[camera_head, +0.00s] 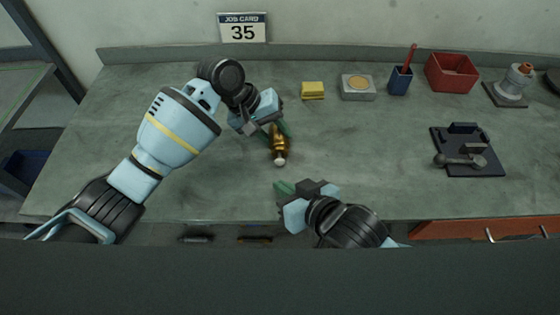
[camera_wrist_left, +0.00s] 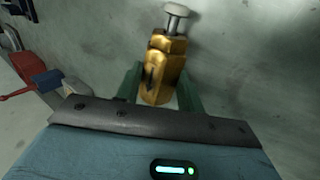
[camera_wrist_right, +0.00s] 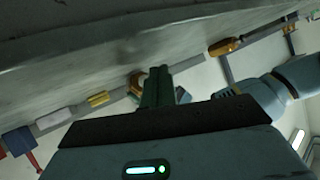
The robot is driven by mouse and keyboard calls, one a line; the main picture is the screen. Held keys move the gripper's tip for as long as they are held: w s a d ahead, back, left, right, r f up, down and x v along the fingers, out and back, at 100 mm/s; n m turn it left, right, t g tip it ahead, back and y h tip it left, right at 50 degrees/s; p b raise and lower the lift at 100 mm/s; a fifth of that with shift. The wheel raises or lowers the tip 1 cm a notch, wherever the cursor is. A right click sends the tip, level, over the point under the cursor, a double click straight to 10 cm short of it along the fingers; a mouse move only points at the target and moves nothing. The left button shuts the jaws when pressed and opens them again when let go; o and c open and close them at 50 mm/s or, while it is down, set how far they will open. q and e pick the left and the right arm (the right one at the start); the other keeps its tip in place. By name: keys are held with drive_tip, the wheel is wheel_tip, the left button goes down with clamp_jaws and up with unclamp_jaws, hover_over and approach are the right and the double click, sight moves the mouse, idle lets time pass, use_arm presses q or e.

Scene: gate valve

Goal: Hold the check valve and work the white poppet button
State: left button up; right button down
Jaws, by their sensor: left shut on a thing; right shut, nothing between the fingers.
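The brass check valve (camera_head: 279,140) is held by my left gripper (camera_head: 272,130) over the middle of the bench. In the left wrist view the valve (camera_wrist_left: 165,62) sits between the green fingers (camera_wrist_left: 160,92), with a dark arrow mark on its body. Its white poppet button (camera_head: 280,161) points toward the front edge of the bench. The button (camera_wrist_left: 177,10) stands out on a metal stem in the left wrist view. My right gripper (camera_head: 285,188) is shut and empty, in front of the button and apart from it. Its closed fingers (camera_wrist_right: 157,86) show in the right wrist view.
Along the back stand a yellow sponge (camera_head: 313,91), a grey tray with a tan disc (camera_head: 358,87), a blue cup with a red-handled tool (camera_head: 400,80) and a red bin (camera_head: 451,72). A dark fixture (camera_head: 468,150) is at right. The bench's left part is clear.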

use_arm(q)
drive_tip(key=shift+r, duration=0.1)
use_arm(e)
drive_tip(key=shift+s, duration=1.25)
use_arm(q)
drive_tip(key=o, duration=1.1)
drive_tip(key=shift+o, duration=0.2)
drive_tip(key=v, duration=1.2)
drive_tip(key=shift+d, duration=0.1)
